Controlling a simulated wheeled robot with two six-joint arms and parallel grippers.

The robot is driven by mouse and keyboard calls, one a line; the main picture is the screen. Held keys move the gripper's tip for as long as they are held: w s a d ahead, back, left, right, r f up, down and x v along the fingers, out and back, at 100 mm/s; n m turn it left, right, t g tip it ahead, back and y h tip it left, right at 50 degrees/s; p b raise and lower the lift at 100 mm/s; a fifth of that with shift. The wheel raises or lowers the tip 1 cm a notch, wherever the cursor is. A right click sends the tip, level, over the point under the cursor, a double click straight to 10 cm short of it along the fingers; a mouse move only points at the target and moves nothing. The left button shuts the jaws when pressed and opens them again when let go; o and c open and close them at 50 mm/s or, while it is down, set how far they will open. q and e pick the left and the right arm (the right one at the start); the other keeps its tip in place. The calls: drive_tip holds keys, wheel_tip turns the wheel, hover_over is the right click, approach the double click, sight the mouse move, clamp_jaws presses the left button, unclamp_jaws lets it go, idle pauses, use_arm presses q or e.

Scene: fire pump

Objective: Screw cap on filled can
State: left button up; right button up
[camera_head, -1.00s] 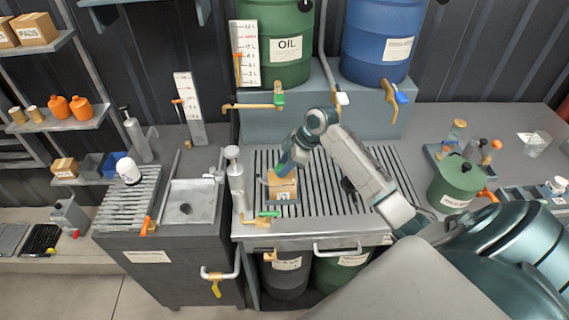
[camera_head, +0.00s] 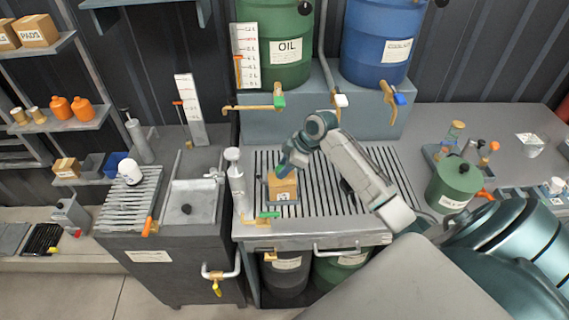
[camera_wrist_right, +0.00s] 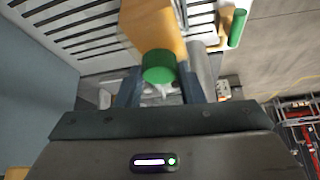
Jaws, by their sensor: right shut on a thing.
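The tan can (camera_head: 283,190) with a white label stands on the slatted drain grate (camera_head: 335,190), near its left front. My right gripper (camera_head: 284,172) is at the top of the can, pointing down, and partly hides it. In the right wrist view the green cap (camera_wrist_right: 158,66) sits between the two fingers, which are closed on it. The tan can also shows there (camera_wrist_right: 152,22), right against the cap. The cap seems to be at the can's mouth; how far it is seated cannot be seen. My left gripper is not in view.
A silver pump bottle (camera_head: 236,180) stands just left of the can. A green-handled tap (camera_head: 266,215) is at the grate's front edge. The brass oil tap (camera_head: 258,106) juts out behind. A green canister (camera_head: 453,184) stands at right. The grate's right half is mostly clear.

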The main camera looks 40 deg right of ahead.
drive_tip(key=shift+a+r+m+t+h+p, duration=0.1)
drive_tip(key=shift+m+t+h+p, duration=0.35)
drive_tip(key=shift+m+p, duration=0.75)
drive_tip(key=shift+m+h, duration=0.25)
drive_tip(key=shift+m, duration=0.15)
drive_tip(key=m+h, duration=0.1)
drive_tip(key=m, duration=0.1)
drive_tip(key=m+t+h, duration=0.1)
drive_tip(key=m, duration=0.1)
drive_tip(key=shift+s+a+m, duration=0.1)
drive_tip(key=shift+a+m, duration=0.1)
drive_tip(key=shift+m, duration=0.2)
drive_tip(key=m+h, duration=0.1)
drive_tip(key=m, duration=0.1)
drive_tip(key=m+h, duration=0.1)
drive_tip(key=m, duration=0.1)
drive_tip(key=shift+a+m+h, duration=0.2)
drive_tip(key=shift+m+h, duration=0.1)
